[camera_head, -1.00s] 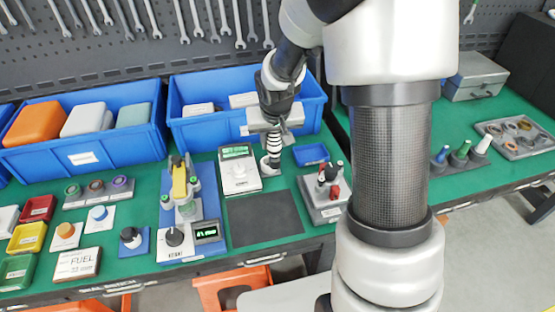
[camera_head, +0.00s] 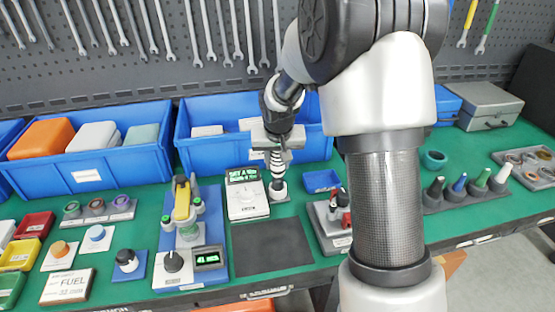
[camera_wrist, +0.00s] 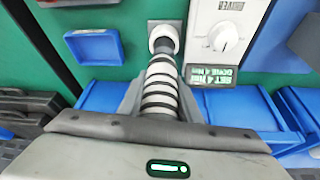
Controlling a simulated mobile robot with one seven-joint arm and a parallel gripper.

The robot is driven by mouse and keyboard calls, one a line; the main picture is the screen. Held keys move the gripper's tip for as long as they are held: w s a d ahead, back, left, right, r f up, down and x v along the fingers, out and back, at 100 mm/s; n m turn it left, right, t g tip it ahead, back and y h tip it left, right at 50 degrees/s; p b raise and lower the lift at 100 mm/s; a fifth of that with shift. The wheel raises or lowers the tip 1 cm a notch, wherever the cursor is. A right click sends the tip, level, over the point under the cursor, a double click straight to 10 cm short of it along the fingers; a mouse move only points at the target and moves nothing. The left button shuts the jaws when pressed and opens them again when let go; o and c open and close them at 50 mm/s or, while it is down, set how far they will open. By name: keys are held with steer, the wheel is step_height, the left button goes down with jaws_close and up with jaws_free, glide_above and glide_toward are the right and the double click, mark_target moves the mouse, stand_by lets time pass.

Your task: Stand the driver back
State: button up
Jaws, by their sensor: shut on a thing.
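The driver (camera_head: 278,160) has a black-and-white striped grip and hangs upright in my gripper (camera_head: 278,143). In the wrist view my gripper (camera_wrist: 160,105) is shut around the striped grip of the driver (camera_wrist: 160,88). The driver's lower end meets a pale round collar (camera_wrist: 163,38) on a small grey square base. I cannot tell how deep it sits there. In the head view this spot is just right of a white dial box (camera_head: 247,198) with a green-lit display.
A blue bin (camera_head: 215,150) stands close behind the driver. A small blue tray (camera_head: 321,181) and a grey block with red-and-black knobs (camera_head: 333,235) are to the right. A dark mat (camera_head: 271,247) lies clear in front. A blue test fixture (camera_head: 205,250) stands left.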

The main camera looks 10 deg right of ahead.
steer(key=shift+f, duration=0.2)
stand_by(0.5)
steer(key=shift+f+b, duration=0.45)
steer(key=shift+b, duration=0.1)
steer(key=shift+f+b, duration=0.75)
stand_by(1.2)
steer(key=o, duration=1.2)
steer(key=shift+o, duration=0.3)
steer(key=shift+f, duration=0.1)
step_height(320, 180, up, 9)
steer(key=p, duration=0.6)
